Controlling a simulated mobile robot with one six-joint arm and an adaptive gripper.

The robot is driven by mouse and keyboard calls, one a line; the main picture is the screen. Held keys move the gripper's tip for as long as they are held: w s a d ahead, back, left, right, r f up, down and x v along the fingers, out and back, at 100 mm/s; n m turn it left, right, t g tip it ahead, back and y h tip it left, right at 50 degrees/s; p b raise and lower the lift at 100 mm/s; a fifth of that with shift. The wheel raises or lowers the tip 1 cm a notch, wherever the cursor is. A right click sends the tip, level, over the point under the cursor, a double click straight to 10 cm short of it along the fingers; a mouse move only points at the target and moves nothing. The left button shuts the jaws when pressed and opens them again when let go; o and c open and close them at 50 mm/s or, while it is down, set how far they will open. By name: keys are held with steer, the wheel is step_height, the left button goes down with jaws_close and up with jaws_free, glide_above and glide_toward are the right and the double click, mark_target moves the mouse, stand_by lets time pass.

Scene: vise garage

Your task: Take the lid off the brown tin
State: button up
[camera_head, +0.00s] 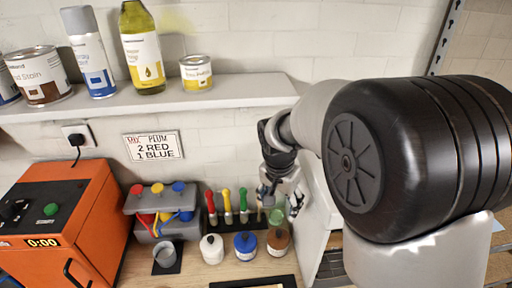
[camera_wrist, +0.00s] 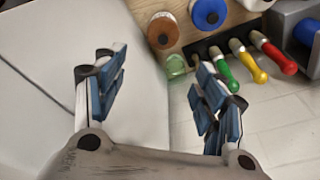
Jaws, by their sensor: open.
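The brown tin (camera_head: 278,243) stands at the right end of a row of three small tins on the wooden bench. I cannot make out the lid's edge. My gripper (camera_head: 283,198) is above and behind the brown tin in the head view. In the wrist view my gripper (camera_wrist: 160,82) is open, its blue-padded fingers wide apart with nothing between them. A green see-through object (camera_wrist: 176,65) is beside the tin and partly overlaps it in the head view.
A blue tin (camera_head: 246,246) and a white tin (camera_head: 211,250) stand left of the brown tin. A dark rack (camera_wrist: 222,60) of coloured-handled tools is close behind. A shelf (camera_head: 200,98) overhangs the back.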

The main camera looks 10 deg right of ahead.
step_height(320, 180, down, 4)
steer(key=w+m, duration=0.1)
steer(key=w, duration=0.2)
glide_above(279, 233)
steer(key=a, duration=0.1)
step_height(279, 233, down, 12)
steer(key=shift+a+r+b, duration=0.1)
steer(key=shift+r+b, duration=0.1)
steer(key=shift+b, duration=0.25)
steer(key=f, duration=0.2)
steer(key=d+f, duration=0.1)
steer(key=f, duration=0.1)
steer(key=shift+f+b, duration=0.25)
steer(key=shift+b, duration=0.1)
steer(key=shift+w+f, duration=0.15)
steer(key=shift+f, duration=0.25)
steer(key=shift+r, duration=0.1)
steer(key=shift+c, duration=0.3)
steer(key=c, duration=1.1)
steer(key=shift+c, duration=0.2)
